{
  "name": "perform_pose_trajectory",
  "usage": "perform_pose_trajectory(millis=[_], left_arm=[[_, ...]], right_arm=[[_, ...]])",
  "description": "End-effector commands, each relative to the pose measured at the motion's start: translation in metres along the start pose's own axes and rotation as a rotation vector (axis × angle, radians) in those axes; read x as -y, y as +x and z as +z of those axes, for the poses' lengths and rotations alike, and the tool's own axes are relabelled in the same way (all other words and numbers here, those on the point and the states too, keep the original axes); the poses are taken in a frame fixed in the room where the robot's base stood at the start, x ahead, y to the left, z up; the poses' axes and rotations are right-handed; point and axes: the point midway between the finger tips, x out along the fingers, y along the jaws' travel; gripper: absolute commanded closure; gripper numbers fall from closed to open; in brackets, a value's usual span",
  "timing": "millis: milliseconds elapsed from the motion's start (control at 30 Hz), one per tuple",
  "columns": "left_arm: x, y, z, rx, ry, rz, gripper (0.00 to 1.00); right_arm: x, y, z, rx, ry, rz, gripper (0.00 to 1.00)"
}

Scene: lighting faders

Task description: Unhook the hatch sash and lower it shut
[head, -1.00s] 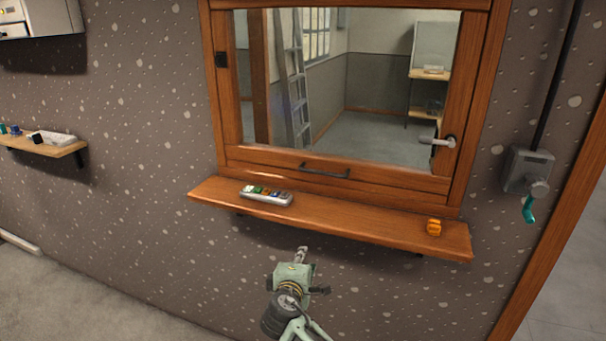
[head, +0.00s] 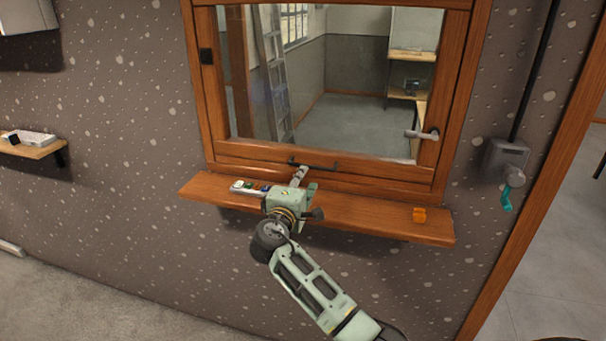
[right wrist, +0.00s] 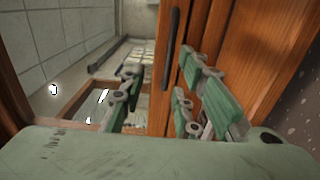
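The hatch sash (head: 240,150) is a wooden frame around a clear pane, set in a wooden surround. A dark bar handle (head: 325,167) is on its bottom rail; the bar also shows in the right wrist view (right wrist: 172,50). A metal lever (head: 422,134) sits on its right stile. My right gripper (head: 299,176) is just below the bar, above the sill shelf. In the right wrist view its green-padded fingers (right wrist: 162,98) are apart and empty, with the bar ahead between them, not gripped. No hook is clearly recognisable. My left gripper is not in view.
The sill shelf (head: 365,215) juts out below the hatch. A grey wall box (head: 505,160) with a teal handle is at right.

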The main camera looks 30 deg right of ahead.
Motion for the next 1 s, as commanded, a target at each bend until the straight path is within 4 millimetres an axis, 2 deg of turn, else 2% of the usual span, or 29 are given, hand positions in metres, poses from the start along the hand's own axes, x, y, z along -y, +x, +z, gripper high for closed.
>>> perform_pose_trajectory(millis=[200,467,800,1000], left_arm=[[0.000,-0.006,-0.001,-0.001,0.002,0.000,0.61],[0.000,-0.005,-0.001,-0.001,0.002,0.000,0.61],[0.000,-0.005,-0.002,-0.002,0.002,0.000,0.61],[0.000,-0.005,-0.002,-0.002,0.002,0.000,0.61]], right_arm=[[0.000,0.015,0.000,0.000,-0.001,-0.001,0.71],[0.001,0.016,0.000,0.000,0.001,-0.001,0.71],[0.001,0.016,0.000,-0.001,0.000,-0.002,0.99],[0.001,0.016,0.000,-0.001,0.000,-0.002,1.00]])
